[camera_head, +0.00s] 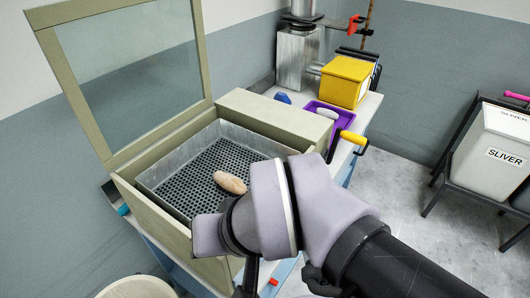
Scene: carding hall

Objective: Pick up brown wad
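A brownish-tan wad (230,183) lies on the perforated dark grate inside a metal-lined box (165,167) with an open glass lid. It sits toward the right part of the grate, just beyond my arm's wrist. My wrist covers the near right corner of the box. My gripper is not clearly visible; it is hidden behind or below the wrist, so its fingers cannot be made out.
The glass lid (130,70) stands raised at the box's left back. A yellow bin (347,81), a purple tray (326,116) and a yellow-handled crank (353,138) are to the right. A white "SLIVER" bin (492,145) stands far right. A round pale container (135,289) is at the bottom left.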

